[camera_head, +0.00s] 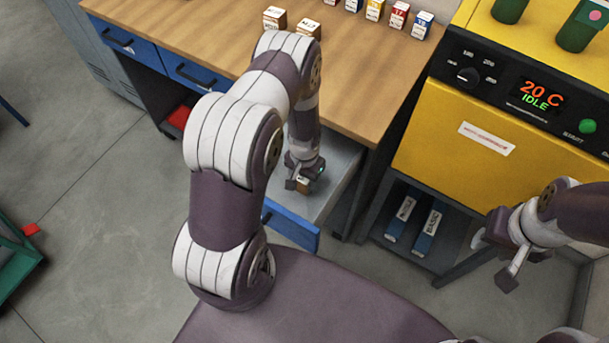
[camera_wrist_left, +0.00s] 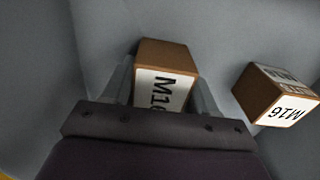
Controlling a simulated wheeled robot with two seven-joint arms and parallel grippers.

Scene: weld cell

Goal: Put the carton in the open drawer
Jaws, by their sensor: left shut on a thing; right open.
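The open drawer (camera_head: 336,166) is pulled out from under the wooden bench, with a blue front (camera_head: 291,229). My left gripper (camera_head: 301,184) is inside the drawer's outline, pointing down, and shut on a small brown carton (camera_head: 303,185). In the left wrist view this carton (camera_wrist_left: 167,55) has a white M16 label and sits between the fingers. A second M16 carton (camera_wrist_left: 268,95) lies in the drawer to its right. I cannot tell whether the held carton touches the drawer floor. My right gripper (camera_head: 493,262) is open and empty at the right.
Two brown cartons (camera_head: 275,17) (camera_head: 308,28) and a row of several small coloured boxes (camera_head: 397,18) stand on the bench top (camera_head: 180,28). Shut blue drawers (camera_head: 197,74) are at the left. A yellow machine (camera_head: 462,150) stands at the right, above a shelf with binders (camera_head: 428,232).

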